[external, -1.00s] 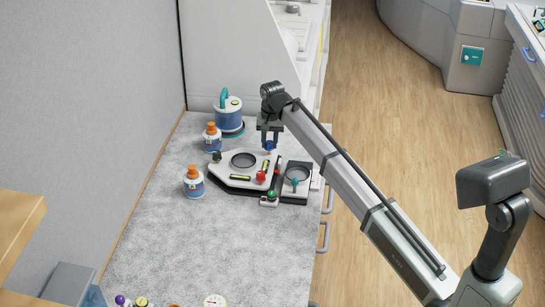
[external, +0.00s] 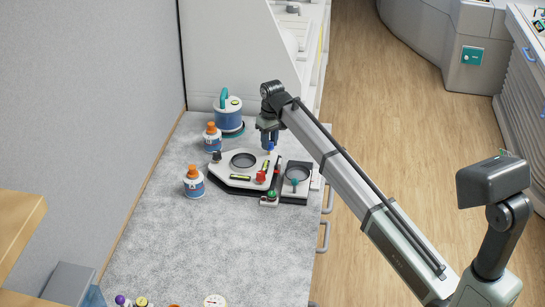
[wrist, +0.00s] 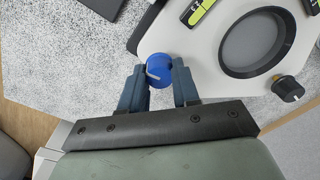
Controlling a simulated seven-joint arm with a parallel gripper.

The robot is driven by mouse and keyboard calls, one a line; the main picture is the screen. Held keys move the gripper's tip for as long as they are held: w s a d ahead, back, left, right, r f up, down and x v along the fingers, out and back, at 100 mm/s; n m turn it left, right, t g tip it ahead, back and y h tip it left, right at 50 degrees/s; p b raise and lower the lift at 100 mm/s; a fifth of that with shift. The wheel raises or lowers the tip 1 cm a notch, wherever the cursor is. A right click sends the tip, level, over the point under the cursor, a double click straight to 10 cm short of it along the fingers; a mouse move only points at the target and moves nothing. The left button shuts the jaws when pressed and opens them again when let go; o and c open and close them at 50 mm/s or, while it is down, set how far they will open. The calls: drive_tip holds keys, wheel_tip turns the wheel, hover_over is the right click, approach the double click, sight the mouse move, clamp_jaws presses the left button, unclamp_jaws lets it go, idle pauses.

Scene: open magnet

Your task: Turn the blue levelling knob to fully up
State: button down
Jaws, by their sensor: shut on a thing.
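The blue levelling knob (wrist: 160,70) sits at the corner of the white levelling plate (wrist: 205,70) in the wrist view, with a pale pointer mark on its top. In the external view the knob (external: 269,147) is at the far edge of the plate (external: 232,163). My gripper (wrist: 160,76) is shut on the knob, with one finger on either side; it also shows in the external view (external: 269,143), reaching down from above. Also on the plate are a red knob (external: 261,177), a black knob (external: 216,156) and yellow-green level vials (external: 240,177).
Two white-and-blue bottles with orange caps (external: 212,137) (external: 193,182) stand left of the plate. A blue-and-white canister (external: 228,115) stands behind. The front counter is largely clear.

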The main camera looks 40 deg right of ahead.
sight(271, 141)
drive_tip(key=shift+a, duration=0.15)
idle(0.4)
drive_tip(key=c, duration=0.8)
unclamp_jaws()
wheel_tip(271, 141, up, 14)
drive_tip(key=shift+d, duration=0.45)
drive_tip(key=shift+f, duration=0.1)
